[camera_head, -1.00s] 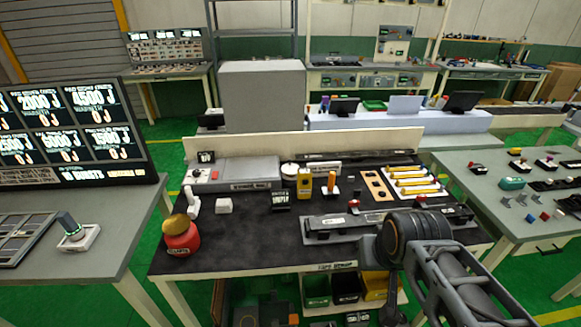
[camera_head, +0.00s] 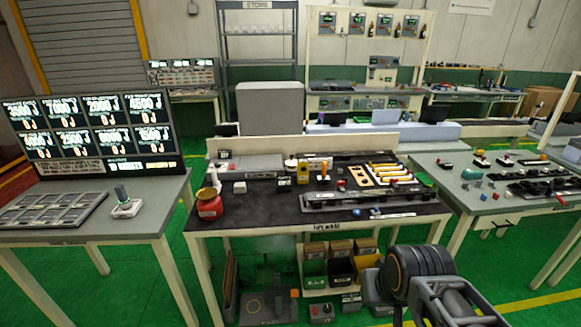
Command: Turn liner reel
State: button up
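I cannot pick out the liner reel for certain at this size. A dark-topped workbench (camera_head: 265,208) stands in the middle. On it are a red jar (camera_head: 209,204) at the left, a small yellow device (camera_head: 303,172), a small round white-topped item (camera_head: 291,164) beside it, and a long grey fixture (camera_head: 365,197) along the right. My arm shows at the lower right, in front of the bench. Its gripper end is not in view.
A grey table at the left bears a display board (camera_head: 95,130) and a panel tray (camera_head: 52,208). Another grey table (camera_head: 455,190) with small parts stands at the right. Bins (camera_head: 341,268) sit under the bench. Green floor (camera_head: 120,290) is open between the tables.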

aim_at(292, 165)
jog(key=u, duration=1.05)
jog(key=i, duration=1.15)
jog(key=z, duration=0.55)
jog(key=i, duration=0.85)
jog(key=z, duration=0.65)
